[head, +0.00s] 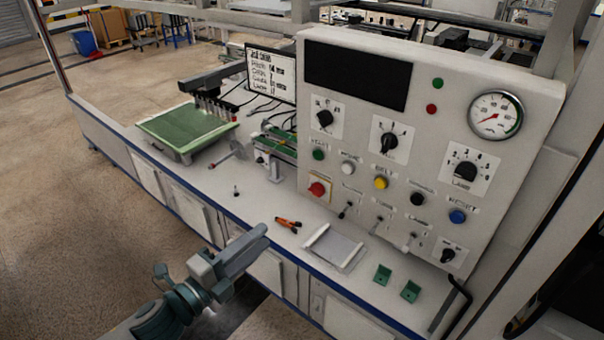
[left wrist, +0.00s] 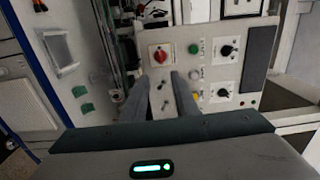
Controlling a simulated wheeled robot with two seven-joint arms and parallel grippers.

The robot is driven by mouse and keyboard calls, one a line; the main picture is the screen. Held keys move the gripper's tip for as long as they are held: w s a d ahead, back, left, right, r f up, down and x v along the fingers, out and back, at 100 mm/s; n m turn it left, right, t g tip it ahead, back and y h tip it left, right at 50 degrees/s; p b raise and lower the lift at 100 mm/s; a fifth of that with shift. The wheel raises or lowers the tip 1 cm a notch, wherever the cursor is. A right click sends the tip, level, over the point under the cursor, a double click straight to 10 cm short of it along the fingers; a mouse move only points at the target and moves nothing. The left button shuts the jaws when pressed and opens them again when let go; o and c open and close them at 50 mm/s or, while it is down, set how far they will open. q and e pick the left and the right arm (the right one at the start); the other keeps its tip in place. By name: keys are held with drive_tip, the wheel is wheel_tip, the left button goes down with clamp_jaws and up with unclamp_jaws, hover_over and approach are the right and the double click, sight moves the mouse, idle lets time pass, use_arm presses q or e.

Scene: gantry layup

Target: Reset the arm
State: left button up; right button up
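My left gripper (head: 254,246) is in the lower middle of the head view, in front of the bench edge and apart from the control panel. In the left wrist view its two fingers (left wrist: 160,98) point toward the panel with a gap between them, and nothing shows between them. The control panel (head: 345,118) stands upright on the bench, with knobs, coloured buttons, small levers and a gauge (head: 495,114). It also shows in the left wrist view (left wrist: 228,62), with the red rotary switch (left wrist: 160,54) beyond the fingers. My right gripper is not in either view.
On the bench (head: 262,206) lie orange-handled pliers (head: 288,224), a shallow white tray (head: 334,248) and two green brackets (head: 382,274). A green-topped fixture (head: 186,130) and a small screen (head: 271,73) stand farther back. The floor (head: 60,220) at left is clear.

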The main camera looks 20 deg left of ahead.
use_arm(q)
drive_tip(key=a+f+n+g+y+b, duration=0.1)
drive_tip(key=a+f+n+g+y, duration=0.25)
drive_tip(key=f, duration=1.15)
drive_tip(key=a+f+n+g+y, duration=0.15)
drive_tip(key=a+f+n, duration=0.35)
drive_tip(key=f, duration=1.1)
drive_tip(key=s+a+f+n+g+y, duration=0.1)
drive_tip(key=s+f, duration=0.2)
drive_tip(key=f, duration=0.4)
drive_tip(key=s+a+f+n+g, duration=0.1)
drive_tip(key=s+f+n, duration=0.15)
drive_tip(key=f, duration=0.45)
drive_tip(key=s+d+f+n+g+b, duration=0.1)
drive_tip(key=s+f+n+g, duration=0.15)
drive_tip(key=s+f, duration=0.7)
drive_tip(key=s+d+f+n+g, duration=0.2)
drive_tip(key=s+f+g, duration=0.1)
drive_tip(key=s+f, duration=0.65)
drive_tip(key=s+d+f+n+g, duration=0.1)
drive_tip(key=s+d+f, duration=0.2)
drive_tip(key=s, duration=0.6)
drive_tip(key=s+d+f+n+g, duration=0.2)
drive_tip(key=s+d+f, duration=0.2)
drive_tip(key=s, duration=0.5)
drive_tip(key=shift+f, duration=0.8)
drive_tip(key=shift+w+a+g, duration=0.1)
drive_tip(key=shift+g, duration=0.15)
